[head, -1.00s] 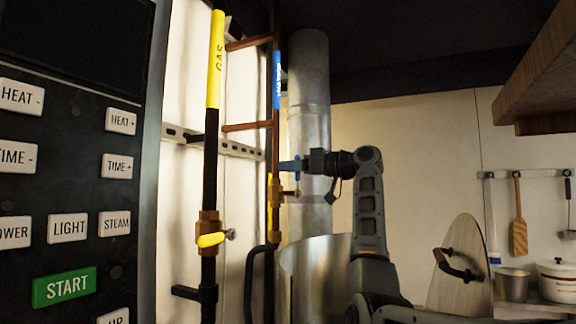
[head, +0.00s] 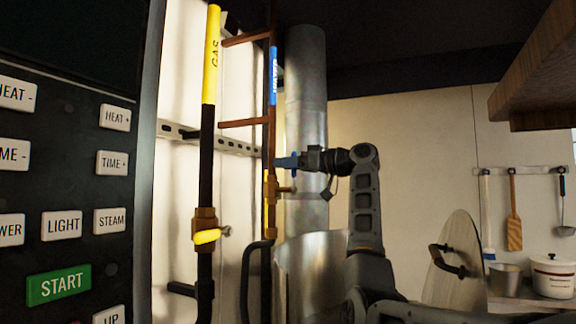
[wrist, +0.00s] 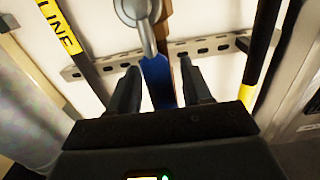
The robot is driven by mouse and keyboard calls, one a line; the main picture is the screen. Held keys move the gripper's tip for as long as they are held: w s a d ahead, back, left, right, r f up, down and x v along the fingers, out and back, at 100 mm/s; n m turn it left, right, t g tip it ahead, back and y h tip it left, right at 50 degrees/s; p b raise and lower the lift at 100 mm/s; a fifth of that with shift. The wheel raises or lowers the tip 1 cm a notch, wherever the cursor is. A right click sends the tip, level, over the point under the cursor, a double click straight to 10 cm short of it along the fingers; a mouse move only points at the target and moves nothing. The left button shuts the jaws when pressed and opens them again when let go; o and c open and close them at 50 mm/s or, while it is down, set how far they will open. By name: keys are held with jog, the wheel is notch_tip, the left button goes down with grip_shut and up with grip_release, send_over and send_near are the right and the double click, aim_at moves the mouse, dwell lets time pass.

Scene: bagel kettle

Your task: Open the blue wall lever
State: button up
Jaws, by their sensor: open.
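The blue wall lever (head: 287,162) sits on the brass valve of the copper water pipe (head: 273,85), which carries a blue label. In the wrist view the blue lever (wrist: 158,82) runs between the two fingers of my gripper (wrist: 159,70), below a round metal valve end. My gripper (head: 300,161) is open, with a finger on each side of the lever. A gap shows on both sides, so the fingers look apart from it. In the head view the fingers are small and partly merge with the lever.
A yellow-labelled gas pipe (head: 211,55) with a yellow lever (head: 207,237) stands left of the water pipe. A large metal duct (head: 306,80) rises close behind my gripper. A black control panel (head: 60,190) fills the left. A wooden shelf (head: 540,75) hangs upper right.

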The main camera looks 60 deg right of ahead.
jog(key=shift+s, duration=0.1)
jog(key=s+b, duration=0.2)
jog(key=s, duration=0.5)
jog(key=shift+s+d, duration=0.3)
dwell(0.3)
